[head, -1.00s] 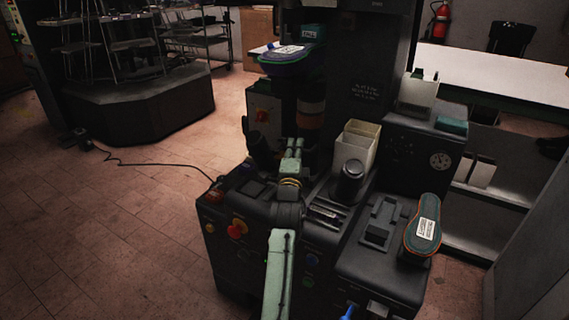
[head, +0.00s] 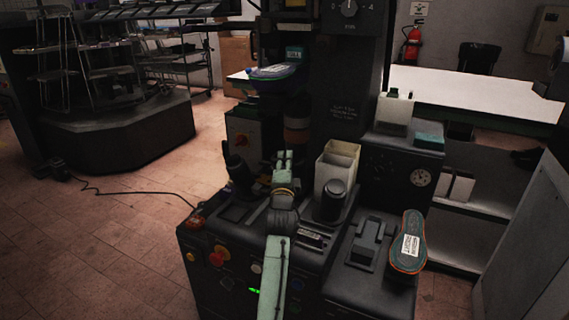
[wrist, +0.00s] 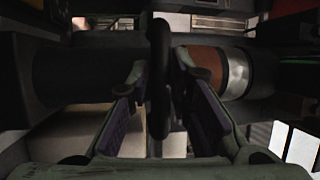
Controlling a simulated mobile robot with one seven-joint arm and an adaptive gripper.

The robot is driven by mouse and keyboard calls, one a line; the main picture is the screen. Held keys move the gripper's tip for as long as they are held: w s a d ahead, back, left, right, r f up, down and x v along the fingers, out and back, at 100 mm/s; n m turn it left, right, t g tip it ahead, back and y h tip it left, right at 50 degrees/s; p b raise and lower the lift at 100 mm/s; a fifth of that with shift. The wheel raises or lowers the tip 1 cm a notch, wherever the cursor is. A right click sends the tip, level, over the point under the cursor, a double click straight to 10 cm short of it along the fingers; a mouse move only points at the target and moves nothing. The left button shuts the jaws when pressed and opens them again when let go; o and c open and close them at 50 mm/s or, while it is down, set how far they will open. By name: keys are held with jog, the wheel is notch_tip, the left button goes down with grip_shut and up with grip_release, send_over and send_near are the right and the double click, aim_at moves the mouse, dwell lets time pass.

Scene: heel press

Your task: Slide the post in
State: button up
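The press (head: 345,95) stands in the middle of the head view. The post seems to be the upright cylinder with a brown band (head: 297,122), partly hidden behind my arm and gripper. The wrist view shows it lying across the picture, dark at left, with a brown band (wrist: 207,62) and a silver ring at right. A dark upright bar or handle (wrist: 160,75) stands between my fingers in front of the cylinder. My gripper (wrist: 161,70) looks open, with one finger on each side of this bar and only narrow gaps. Contact is unclear. In the head view my gripper (head: 284,160) reaches toward the cylinder.
A blue-green shoe (head: 275,72) sits on the press, left of its column. Another shoe sole with a white label (head: 409,243) lies on the right ledge. A cream bin (head: 334,168) and a dark cylinder (head: 333,200) stand right of my arm. A control panel (head: 225,265) fronts the press.

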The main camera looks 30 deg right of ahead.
jog(key=shift+o, duration=1.2)
jog(key=shift+a, duration=0.1)
jog(key=shift+s+a+f, duration=0.2)
jog(key=shift+s+a, duration=0.1)
jog(key=shift+s, duration=0.15)
jog(key=v, duration=1.1)
